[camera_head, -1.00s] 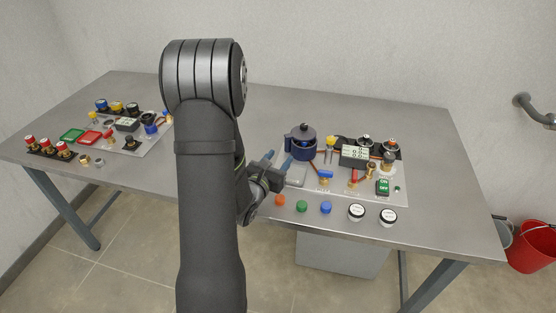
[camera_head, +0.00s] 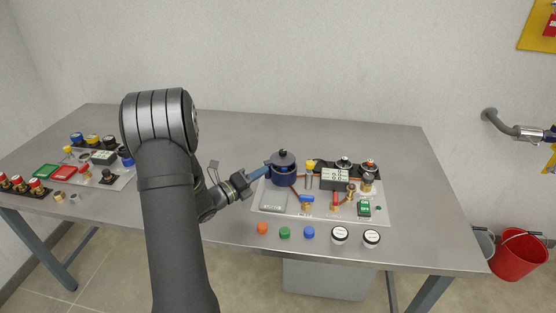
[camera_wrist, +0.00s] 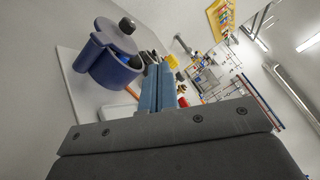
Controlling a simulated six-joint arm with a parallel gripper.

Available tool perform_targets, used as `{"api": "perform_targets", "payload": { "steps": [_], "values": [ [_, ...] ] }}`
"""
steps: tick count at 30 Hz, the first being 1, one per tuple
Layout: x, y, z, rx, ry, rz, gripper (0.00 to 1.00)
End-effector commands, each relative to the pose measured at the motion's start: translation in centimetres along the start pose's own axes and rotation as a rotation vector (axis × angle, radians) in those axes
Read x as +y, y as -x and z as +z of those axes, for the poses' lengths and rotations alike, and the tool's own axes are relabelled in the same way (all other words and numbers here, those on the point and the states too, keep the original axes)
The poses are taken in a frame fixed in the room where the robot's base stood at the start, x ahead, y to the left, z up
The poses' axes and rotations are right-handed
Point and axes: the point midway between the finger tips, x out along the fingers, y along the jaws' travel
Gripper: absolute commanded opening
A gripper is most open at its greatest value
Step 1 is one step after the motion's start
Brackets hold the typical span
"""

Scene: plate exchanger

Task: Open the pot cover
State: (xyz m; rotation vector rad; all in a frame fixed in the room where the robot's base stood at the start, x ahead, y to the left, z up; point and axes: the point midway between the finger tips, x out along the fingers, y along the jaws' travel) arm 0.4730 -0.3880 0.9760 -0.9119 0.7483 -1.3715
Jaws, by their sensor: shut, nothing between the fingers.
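A dark blue pot (camera_head: 285,178) stands at the back left of the right-hand grey panel. In the wrist view the pot (camera_wrist: 112,68) appears tilted at the upper left, with a side handle and the black cover knob (camera_wrist: 127,26). My gripper (camera_head: 266,168) comes from the left, its blue fingers beside the pot's left side. I cannot tell whether they touch it. In the wrist view the fingers (camera_wrist: 158,88) are together and empty, to the right of the pot.
The right-hand panel (camera_head: 268,213) also holds a display box (camera_head: 334,178), valves and a green switch (camera_head: 364,208). Coloured caps and two white-faced gauges (camera_head: 340,235) lie along its front. Another crowded panel is at the left. The table behind the pot is clear.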

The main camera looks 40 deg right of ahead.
Motion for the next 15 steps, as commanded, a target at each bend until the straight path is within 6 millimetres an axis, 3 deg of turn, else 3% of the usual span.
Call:
{"api": "perform_targets", "payload": {
  "steps": [6, 15],
  "values": [
    [1.1, 0.6, 0.9, 0.14, 0.328, -0.005, 0.0],
    [1.9, 1.2, 1.1, 0.231, 0.543, 0.032, 0.0]
  ]
}}
